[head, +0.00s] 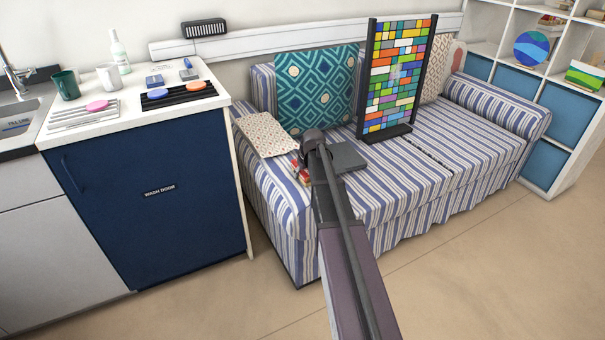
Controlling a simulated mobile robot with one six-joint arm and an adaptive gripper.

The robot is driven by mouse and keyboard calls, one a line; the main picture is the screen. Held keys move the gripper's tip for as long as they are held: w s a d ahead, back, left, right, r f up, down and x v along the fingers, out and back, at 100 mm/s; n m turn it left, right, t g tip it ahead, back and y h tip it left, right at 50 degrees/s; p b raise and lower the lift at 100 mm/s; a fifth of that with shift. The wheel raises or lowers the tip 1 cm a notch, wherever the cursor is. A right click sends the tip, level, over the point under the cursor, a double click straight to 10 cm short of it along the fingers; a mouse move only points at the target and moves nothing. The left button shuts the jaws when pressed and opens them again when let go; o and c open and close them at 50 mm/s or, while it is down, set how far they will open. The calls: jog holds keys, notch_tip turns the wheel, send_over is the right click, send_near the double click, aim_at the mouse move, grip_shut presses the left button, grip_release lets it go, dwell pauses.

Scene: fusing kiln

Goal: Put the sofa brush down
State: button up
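My arm reaches up from the bottom middle of the head view over the left part of the striped sofa (420,180). My gripper is hidden behind the arm's far end, so its fingers do not show. I cannot make out the sofa brush. A small red and pale thing (300,173) shows just left of my arm at the sofa seat; it is partly covered and I cannot tell what it is. A flat grey thing (348,157) lies on the seat just right of the arm.
A teal patterned cushion (316,88) and an upright multicoloured panel (397,75) stand on the sofa. A speckled cloth (266,134) lies over its left arm. The right seat is clear. A white counter (130,112) holds cups, a bottle and coloured discs. White shelves (560,130) stand right.

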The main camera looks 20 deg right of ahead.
jog(key=o, duration=0.4)
jog(key=shift+c, duration=0.2)
jog(key=shift+r, duration=0.15)
jog(key=p+v, duration=1.1)
jog(key=v, duration=0.1)
dwell(0.5)
dwell(0.5)
jog(key=s+a+f+g, duration=0.1)
jog(key=s+a+g, duration=0.3)
jog(key=s+a, duration=1.7)
jog(key=shift+s+a+f, duration=0.15)
jog(key=shift+s+a, duration=0.25)
jog(key=shift+a, duration=0.75)
jog(key=shift+p, duration=0.3)
